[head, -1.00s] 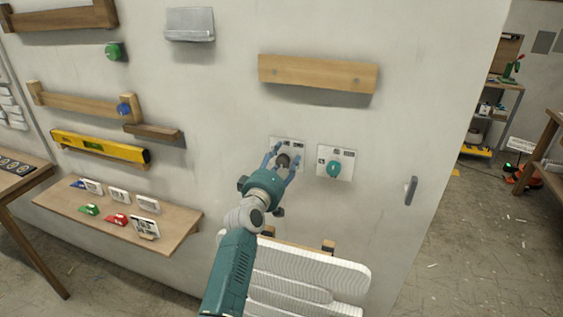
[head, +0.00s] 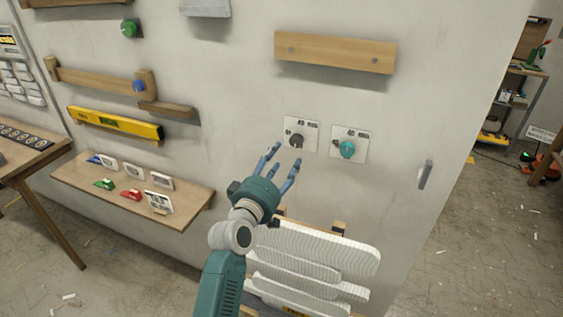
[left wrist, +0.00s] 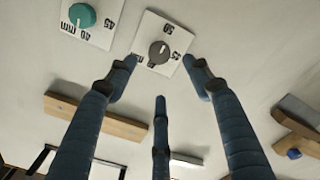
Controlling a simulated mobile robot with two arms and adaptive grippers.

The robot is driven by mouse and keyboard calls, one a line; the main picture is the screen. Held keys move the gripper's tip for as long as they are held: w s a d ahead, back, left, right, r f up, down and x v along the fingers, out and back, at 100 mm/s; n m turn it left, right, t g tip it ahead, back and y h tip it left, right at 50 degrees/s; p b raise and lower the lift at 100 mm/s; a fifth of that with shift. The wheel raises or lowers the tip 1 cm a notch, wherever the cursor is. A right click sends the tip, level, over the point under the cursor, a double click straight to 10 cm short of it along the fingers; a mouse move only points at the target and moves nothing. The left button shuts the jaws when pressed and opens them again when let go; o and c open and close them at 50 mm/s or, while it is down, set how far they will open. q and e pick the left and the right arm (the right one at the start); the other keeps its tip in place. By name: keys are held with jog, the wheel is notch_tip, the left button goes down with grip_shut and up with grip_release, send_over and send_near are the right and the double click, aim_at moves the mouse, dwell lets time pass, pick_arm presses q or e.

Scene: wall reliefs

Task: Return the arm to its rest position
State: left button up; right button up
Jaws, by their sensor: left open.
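My left gripper (head: 279,165) is in the middle of the head view, its blue fingers spread open and empty. It is just below and left of a white dial plate with a dark grey knob (head: 296,141), apart from it. A second plate with a teal knob (head: 347,149) is to the right. In the left wrist view the open fingers of the left gripper (left wrist: 163,85) point toward the wall, with the grey knob (left wrist: 159,52) between and beyond the tips. The teal knob (left wrist: 82,15) is at the upper left there. My right gripper is out of view.
A wooden shelf (head: 135,190) with small coloured items, a yellow level (head: 115,124) and a wooden rail (head: 335,53) are on the wall. A handle (head: 425,174) is at right.

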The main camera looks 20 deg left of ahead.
pick_arm(q)
jog(key=s+d+f+m+g+h, duration=0.15)
jog(key=s+f+m+g, duration=0.25)
jog(key=s+f, duration=0.5)
jog(key=s+d+f+m+g, duration=0.3)
jog(key=s+f+m+g, duration=0.15)
jog(key=s+f, duration=0.5)
jog(key=s+a+f+m+g+y, duration=0.1)
jog(key=s+f+m+g, duration=0.15)
jog(key=s, duration=0.85)
jog(key=s+a+f+m+g+y, duration=0.1)
jog(key=s+f+m+g, duration=0.2)
jog(key=s, duration=0.8)
notch_tip(320, 180, down, 32)
jog(key=s+g+b, duration=0.2)
jog(key=b, duration=0.3)
jog(key=s+a+f+g+b, duration=0.1)
jog(key=s+a+f+b, duration=0.2)
jog(key=s+f, duration=1.4)
jog(key=shift+f+n, duration=0.3)
jog(key=shift+f, duration=0.55)
